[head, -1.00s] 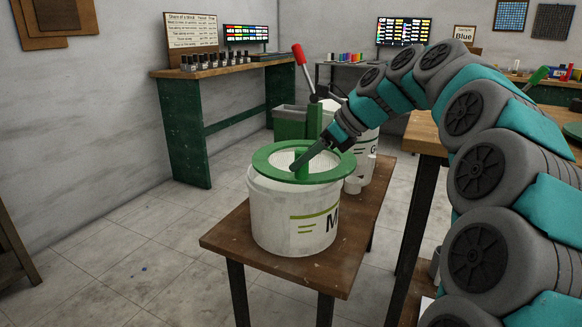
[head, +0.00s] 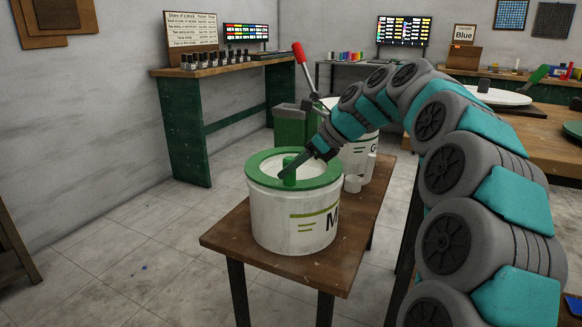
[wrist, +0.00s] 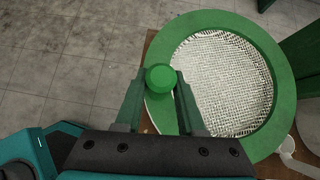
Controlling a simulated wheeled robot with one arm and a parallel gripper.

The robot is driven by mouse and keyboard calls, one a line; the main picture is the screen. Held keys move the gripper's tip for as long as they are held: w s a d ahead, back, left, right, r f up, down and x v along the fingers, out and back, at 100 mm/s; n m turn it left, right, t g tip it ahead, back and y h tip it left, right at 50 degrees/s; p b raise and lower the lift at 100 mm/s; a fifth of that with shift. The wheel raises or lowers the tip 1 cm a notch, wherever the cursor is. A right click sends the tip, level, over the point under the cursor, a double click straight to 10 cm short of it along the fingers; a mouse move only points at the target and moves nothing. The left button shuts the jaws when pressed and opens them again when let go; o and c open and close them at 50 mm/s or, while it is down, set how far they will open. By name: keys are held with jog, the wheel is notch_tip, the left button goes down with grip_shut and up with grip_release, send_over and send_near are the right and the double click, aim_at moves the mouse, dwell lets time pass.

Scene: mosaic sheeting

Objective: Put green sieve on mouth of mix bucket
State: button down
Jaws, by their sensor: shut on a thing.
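The green sieve (head: 322,181) is a wide green ring with pale mesh and an upright green knob. It lies level over the mouth of the white mix bucket (head: 275,220), covering the rim, and looks seated or very close to it. In the wrist view, the sieve (wrist: 273,65) fills the right side, its mesh clear. My gripper (head: 289,166) is shut on the sieve's knob; in the wrist view, the two fingers (wrist: 160,88) flank its round top. The bucket's rim is hidden under the ring.
The bucket stands on a small brown wooden table (head: 225,240). Behind it are a second white bucket (head: 355,155), a small white cup (head: 352,184) and a green container with a red-handled lever (head: 300,55). A larger wooden table (head: 530,125) stands at the right.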

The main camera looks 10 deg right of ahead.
jog(key=c, duration=0.5)
grip_release()
jog(key=shift+f, duration=0.15)
jog(key=v, duration=1.2)
jog(key=shift+s, duration=0.1)
jog(key=s+a+f+n+g+h, duration=0.2)
jog(key=s+a+f+n, duration=0.35)
jog(key=s, duration=0.35)
jog(key=s+a+f+n+g+h, duration=0.1)
jog(key=s+a+f+n+g, duration=0.1)
jog(key=s+a+f+n, duration=0.45)
jog(key=s+d+f+n+h, duration=0.1)
jog(key=s+f+n, duration=0.3)
jog(key=s, duration=0.4)
jog(key=s+d+f+n+g+h, duration=0.1)
jog(key=s+d+f+n+h, duration=0.1)
jog(key=s+f, duration=0.4)
jog(key=s+d+f+n+g+h, duration=0.1)
jog(key=s+d+f+n, duration=0.3)
jog(key=s, duration=0.6)
notch_tip(320, 180, down, 2)
jog(key=shift+s+f+n+h, duration=0.1)
jog(key=shift+n+h, duration=0.3)
jog(key=shift+n, duration=0.7)
